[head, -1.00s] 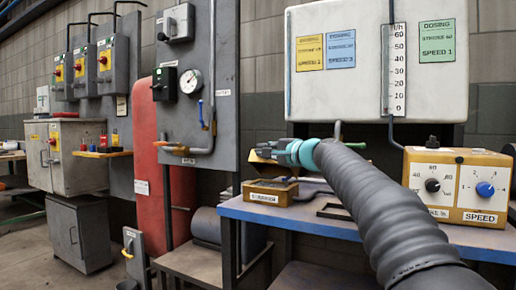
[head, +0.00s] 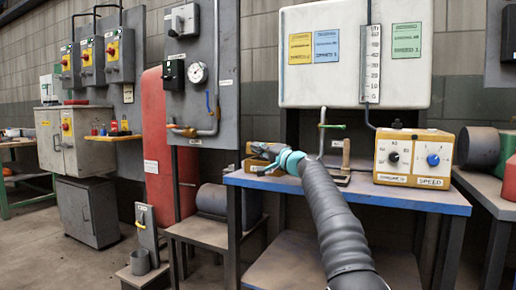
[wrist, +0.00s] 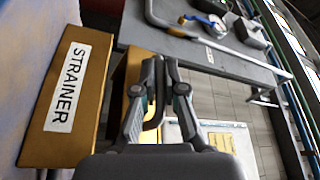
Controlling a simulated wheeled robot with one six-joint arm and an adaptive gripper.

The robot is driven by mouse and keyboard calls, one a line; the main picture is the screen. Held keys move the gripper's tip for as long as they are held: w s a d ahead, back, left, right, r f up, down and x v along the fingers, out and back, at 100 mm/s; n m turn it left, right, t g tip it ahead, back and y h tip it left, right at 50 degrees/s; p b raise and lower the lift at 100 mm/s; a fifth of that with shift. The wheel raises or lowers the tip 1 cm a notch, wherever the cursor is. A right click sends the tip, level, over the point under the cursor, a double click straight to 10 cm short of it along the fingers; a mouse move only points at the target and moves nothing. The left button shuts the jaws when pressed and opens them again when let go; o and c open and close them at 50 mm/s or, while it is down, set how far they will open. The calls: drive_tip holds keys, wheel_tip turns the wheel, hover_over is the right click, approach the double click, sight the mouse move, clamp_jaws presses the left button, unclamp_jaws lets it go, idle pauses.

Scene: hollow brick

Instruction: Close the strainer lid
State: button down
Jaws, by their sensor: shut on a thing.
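The strainer is an ochre box on the blue-edged bench; its label faces me in the wrist view, on a front panel (wrist: 65,100) at the left. An ochre piece, apparently its lid (wrist: 131,75), stands beside the left finger, with a dark handle-like bar close to the fingers. My gripper (wrist: 165,62) is shut on it; the exact contact is partly hidden by the fingers. In the head view my gripper (head: 262,152) is at the strainer (head: 248,166), on the left end of the bench, and hides much of it. The lid's angle is hard to tell.
The blue-edged bench (head: 400,196) carries the yellow speed box (head: 413,158) at right and a pipe with a green handle (head: 331,126) near the middle. A white tank (head: 325,60) is on the wall behind. A grey panel with a gauge (head: 198,73) stands at left.

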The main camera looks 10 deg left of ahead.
drive_tip(key=shift+f, duration=0.35)
idle(0.3)
drive_tip(key=c, duration=1.5)
unclamp_jaws()
drive_tip(key=shift+s+d, duration=0.1)
drive_tip(key=shift+v, duration=1.35)
drive_tip(key=v, duration=0.9)
drive_tip(key=shift+f, duration=0.1)
